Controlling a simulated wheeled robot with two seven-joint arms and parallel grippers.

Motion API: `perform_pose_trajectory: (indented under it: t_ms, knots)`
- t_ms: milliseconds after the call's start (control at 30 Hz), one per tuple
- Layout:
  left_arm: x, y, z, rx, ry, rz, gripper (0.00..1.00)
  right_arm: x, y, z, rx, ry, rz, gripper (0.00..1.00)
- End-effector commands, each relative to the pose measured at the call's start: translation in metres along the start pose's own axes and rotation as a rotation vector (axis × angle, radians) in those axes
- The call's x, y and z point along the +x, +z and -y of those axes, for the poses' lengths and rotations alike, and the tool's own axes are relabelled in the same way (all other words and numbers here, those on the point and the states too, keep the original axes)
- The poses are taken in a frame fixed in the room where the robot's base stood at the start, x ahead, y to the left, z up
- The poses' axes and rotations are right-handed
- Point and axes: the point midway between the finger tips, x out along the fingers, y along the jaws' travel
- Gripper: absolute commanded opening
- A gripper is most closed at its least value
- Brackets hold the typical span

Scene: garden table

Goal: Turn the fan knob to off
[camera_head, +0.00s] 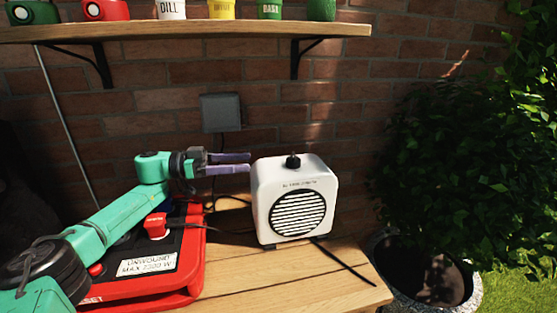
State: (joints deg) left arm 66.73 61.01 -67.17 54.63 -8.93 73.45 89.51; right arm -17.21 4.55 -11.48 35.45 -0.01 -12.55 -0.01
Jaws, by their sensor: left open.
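The white fan (262,200) stands upright on the wooden table, with a round dark grille on its front. Its black knob (293,161) sits on top, with small markings on the casing in front of it that are too small to read. My left gripper (248,163) is open, its two fingers pointing right, just left of the fan's upper edge and short of the knob. I see nothing between the fingers. My right gripper is not in view.
A red cable reel box (190,270) with a label and red switch lies under my left arm. The table (330,285) is bare in front of the fan, except for a dark cable. A shelf (200,30) with pots hangs above. A potted bush (440,150) stands right.

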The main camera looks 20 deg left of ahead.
Motion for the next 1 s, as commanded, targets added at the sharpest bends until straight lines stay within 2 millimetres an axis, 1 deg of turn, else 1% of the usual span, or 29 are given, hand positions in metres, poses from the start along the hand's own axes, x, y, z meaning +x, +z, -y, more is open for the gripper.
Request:
perform_pose_trajectory:
  t_ms: [33,200,300,400,533,733,767,800,867,900,933,967,1000]
  knots:
    - [0.015,-0.001,-0.001,0.001,0.007,-0.001,0.78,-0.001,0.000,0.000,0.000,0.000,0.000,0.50]
    - [0.062,-0.001,-0.001,0.001,0.005,-0.001,0.78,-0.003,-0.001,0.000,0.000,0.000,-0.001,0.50]
    - [0.085,-0.001,-0.001,0.001,0.002,0.000,0.78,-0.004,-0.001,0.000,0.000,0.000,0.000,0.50]
    - [0.101,-0.001,0.000,0.002,0.001,0.000,0.78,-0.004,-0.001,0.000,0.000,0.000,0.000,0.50]
    - [0.109,-0.001,0.000,0.002,-0.002,0.001,0.78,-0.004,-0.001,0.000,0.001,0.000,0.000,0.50]
    - [0.109,0.000,0.000,0.002,-0.002,0.001,0.78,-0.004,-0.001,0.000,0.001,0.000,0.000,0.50]
    - [0.109,0.000,0.000,0.002,-0.002,0.001,0.70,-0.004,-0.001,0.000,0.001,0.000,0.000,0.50]
    - [0.109,0.000,0.000,0.002,-0.002,0.001,0.55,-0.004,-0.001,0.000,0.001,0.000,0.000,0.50]
    - [0.109,0.000,0.000,0.002,-0.002,0.001,0.32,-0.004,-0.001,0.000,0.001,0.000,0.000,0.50]
    - [0.109,0.000,0.000,0.001,-0.002,0.001,0.16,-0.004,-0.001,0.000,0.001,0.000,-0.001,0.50]
    - [0.109,0.000,0.000,0.001,-0.002,0.001,0.05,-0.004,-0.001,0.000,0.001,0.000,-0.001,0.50]
    - [0.109,0.000,0.001,0.001,-0.003,0.001,0.00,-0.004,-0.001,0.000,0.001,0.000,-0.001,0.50]
    - [0.108,0.000,0.001,0.001,-0.003,0.001,0.00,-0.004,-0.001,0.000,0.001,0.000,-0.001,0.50]
